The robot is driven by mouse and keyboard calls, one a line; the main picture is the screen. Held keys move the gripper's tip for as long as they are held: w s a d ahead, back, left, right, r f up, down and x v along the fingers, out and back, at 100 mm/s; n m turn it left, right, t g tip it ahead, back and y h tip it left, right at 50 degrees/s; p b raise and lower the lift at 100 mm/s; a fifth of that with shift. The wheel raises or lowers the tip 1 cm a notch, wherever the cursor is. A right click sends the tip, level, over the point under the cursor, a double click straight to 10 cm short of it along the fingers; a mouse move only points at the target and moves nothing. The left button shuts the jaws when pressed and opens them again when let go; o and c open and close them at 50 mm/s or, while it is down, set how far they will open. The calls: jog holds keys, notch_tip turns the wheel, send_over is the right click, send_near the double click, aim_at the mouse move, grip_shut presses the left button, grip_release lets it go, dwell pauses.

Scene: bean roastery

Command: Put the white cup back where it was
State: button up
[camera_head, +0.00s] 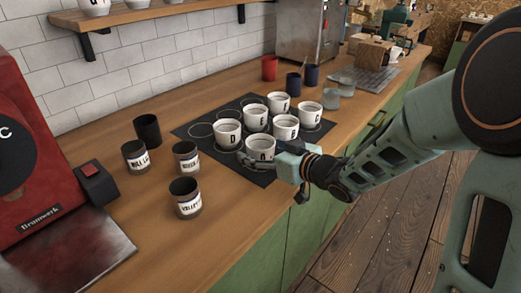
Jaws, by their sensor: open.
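Several white cups stand on a black mat (192,139) printed with pale rings. The cup nearest my gripper (258,161), a white cup marked A (261,147), stands upright near the mat's front edge. My gripper reaches in from the right, low at this cup, with its jaws open. A finger shows across the cup's lower front; whether it touches is not clear. A white cup marked D (228,133) stands just behind and left. Other white cups (285,127) stand close by on the right. Some rings at the mat's left and back are bare.
Dark labelled tins (187,198) and a plain black cup (147,130) stand left of the mat. A red grinder (35,150) fills the far left. A red cup (269,68), dark blue cups (293,82) and glasses (330,95) stand behind. The wooden counter (240,205) is clear in front.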

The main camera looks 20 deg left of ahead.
jog(key=shift+r, duration=0.3)
jog(key=p+v, duration=0.2)
jog(key=v, duration=1)
jog(key=shift+f+p, duration=0.1)
jog(key=shift+p, duration=0.2)
